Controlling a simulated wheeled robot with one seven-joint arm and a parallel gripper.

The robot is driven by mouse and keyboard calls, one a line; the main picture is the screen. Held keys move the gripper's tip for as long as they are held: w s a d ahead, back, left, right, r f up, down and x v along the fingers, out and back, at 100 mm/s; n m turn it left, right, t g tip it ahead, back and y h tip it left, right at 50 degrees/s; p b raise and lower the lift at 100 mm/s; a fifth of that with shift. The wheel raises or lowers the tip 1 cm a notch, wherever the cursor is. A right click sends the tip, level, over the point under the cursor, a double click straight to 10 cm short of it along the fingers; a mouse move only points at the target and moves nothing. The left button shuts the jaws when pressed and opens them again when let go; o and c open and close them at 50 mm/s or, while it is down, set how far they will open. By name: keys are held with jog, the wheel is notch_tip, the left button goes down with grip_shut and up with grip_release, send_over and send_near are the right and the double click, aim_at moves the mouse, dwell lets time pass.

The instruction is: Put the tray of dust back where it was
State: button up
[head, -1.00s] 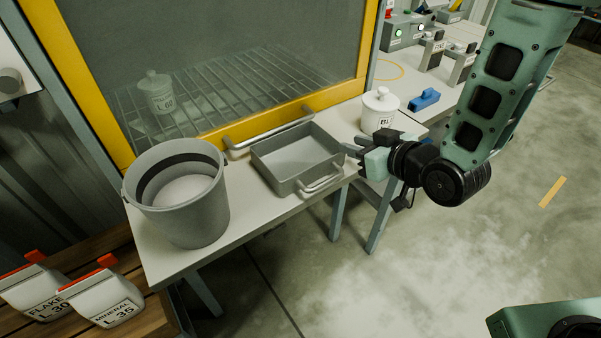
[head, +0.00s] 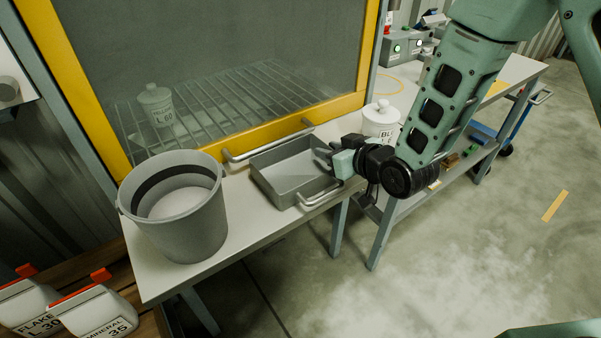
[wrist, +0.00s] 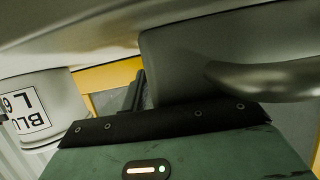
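A grey rectangular tray (head: 277,191) with metal bar handles sits on the pale bench in front of the yellow-framed cabinet. Its inside is grey, and I cannot make out dust in it. My gripper (head: 322,158) is at the tray's right side, with its fingers reaching over the right wall. The fingers look apart, and no firm hold on the wall shows. In the wrist view, the tray's grey wall (wrist: 185,60) and a handle (wrist: 265,80) are very close. The fingertips are mostly hidden there.
A grey bucket (head: 190,225) with pale contents stands left of the tray. A white lidded jar (head: 381,118) stands just behind my gripper. The cabinet's yellow frame (head: 290,112) and bar handle (head: 245,152) border the tray. Labelled containers (head: 98,312) sit lower left.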

grip_shut()
jog(key=shift+r, duration=0.1)
